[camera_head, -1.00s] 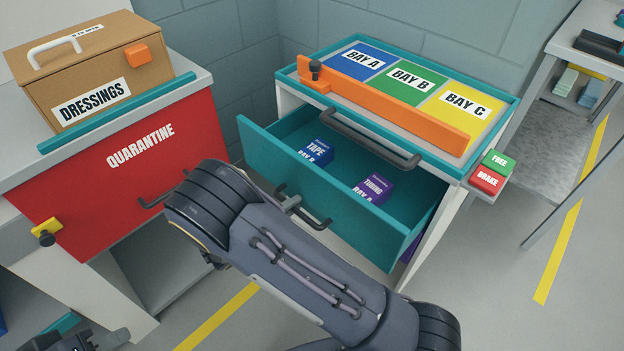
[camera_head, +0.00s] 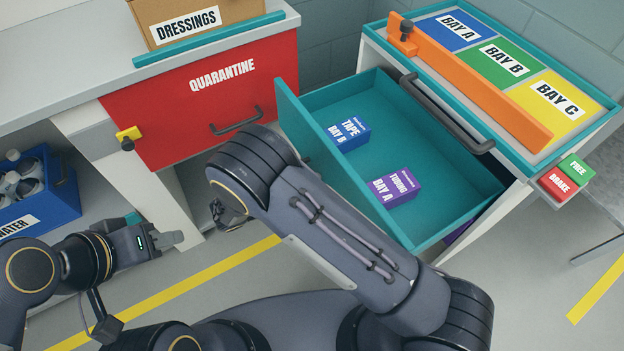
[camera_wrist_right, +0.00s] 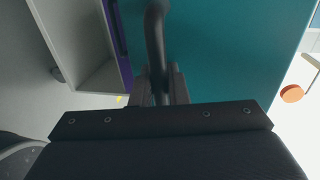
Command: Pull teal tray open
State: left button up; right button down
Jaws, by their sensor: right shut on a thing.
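The teal tray (camera_head: 455,165) is an open drawer under the cart top, pulled well out, with its front panel toward me. Inside lie a blue TAPE BAY B box (camera_head: 348,131) and a purple TUBING BAY A box (camera_head: 396,187). In the right wrist view my right gripper (camera_wrist_right: 161,88) is shut on the dark bar handle (camera_wrist_right: 156,35) of the teal front panel (camera_wrist_right: 225,50). In the head view my right arm hides that handle and the fingertips. My left gripper (camera_head: 172,239) is apart from the tray at lower left; its jaw opening is unclear.
An orange bar (camera_head: 475,85) lies across the cart top beside the bay panels. FREE (camera_head: 575,169) and BRAKE (camera_head: 557,184) blocks sit at its right side. A red QUARANTINE drawer (camera_head: 200,105) and a blue WATER crate (camera_head: 60,190) are at left.

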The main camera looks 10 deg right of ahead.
jog(key=c, duration=1.7)
grip_release()
jog(key=shift+c, duration=0.2)
jog(key=shift+a, duration=0.1)
jog(key=v, duration=0.7)
jog(key=shift+s+a, duration=0.2)
jog(key=shift+a, duration=0.1)
